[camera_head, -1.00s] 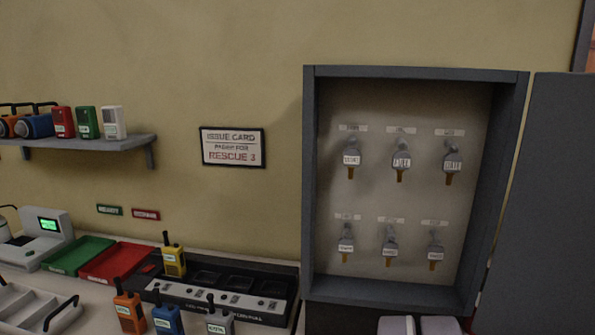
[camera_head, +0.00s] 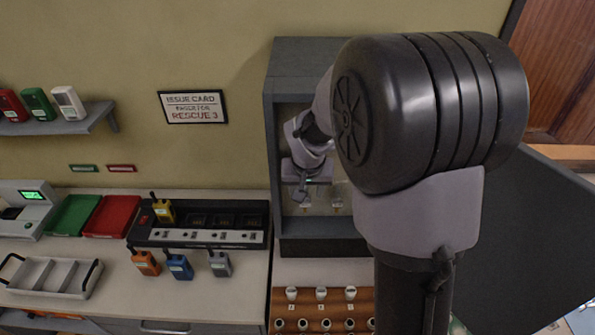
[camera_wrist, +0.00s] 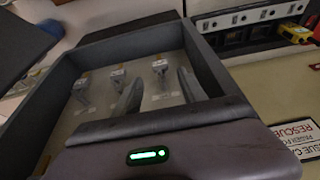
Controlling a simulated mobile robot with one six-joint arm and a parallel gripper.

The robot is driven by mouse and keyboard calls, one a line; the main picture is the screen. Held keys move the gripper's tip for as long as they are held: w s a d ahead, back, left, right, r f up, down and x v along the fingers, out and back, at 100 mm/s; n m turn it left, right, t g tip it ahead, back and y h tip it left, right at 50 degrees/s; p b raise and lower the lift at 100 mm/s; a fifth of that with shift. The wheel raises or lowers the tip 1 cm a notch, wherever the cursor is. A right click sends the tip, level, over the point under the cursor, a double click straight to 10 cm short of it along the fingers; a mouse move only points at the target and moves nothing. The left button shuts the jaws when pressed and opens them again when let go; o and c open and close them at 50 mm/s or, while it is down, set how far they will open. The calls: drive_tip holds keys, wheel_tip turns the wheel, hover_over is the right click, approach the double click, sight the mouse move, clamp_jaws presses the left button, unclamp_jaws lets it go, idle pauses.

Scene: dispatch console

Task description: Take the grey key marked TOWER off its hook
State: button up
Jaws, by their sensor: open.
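The key cabinet (camera_head: 287,50) is open on the wall, partly hidden behind my arm in the head view. My gripper (camera_wrist: 160,88) is open and empty inside it. In the wrist view, where the cabinet appears turned about, grey keys with white tags hang on the back panel. One key (camera_wrist: 160,69) is in line with the gap between my fingers, a little beyond the tips. Two more keys, a middle one (camera_wrist: 117,76) and an outer one (camera_wrist: 82,90), hang beside it. The tag words are too small to read, so I cannot tell which is TOWER.
The cabinet door (camera_head: 535,235) stands open at the right. A charger dock (camera_head: 200,222) with a yellow radio (camera_head: 163,211) is at the left, with several radios in front. A brown rack (camera_head: 320,308) is below the cabinet. The issue card (camera_head: 193,106) hangs left of it.

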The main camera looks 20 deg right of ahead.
sight(305, 201)
drive_tip(key=b+x, duration=0.4)
drive_tip(key=x, duration=0.4)
drive_tip(key=shift+b, duration=0.4)
drive_tip(key=shift+r, duration=0.1)
clamp_jaws()
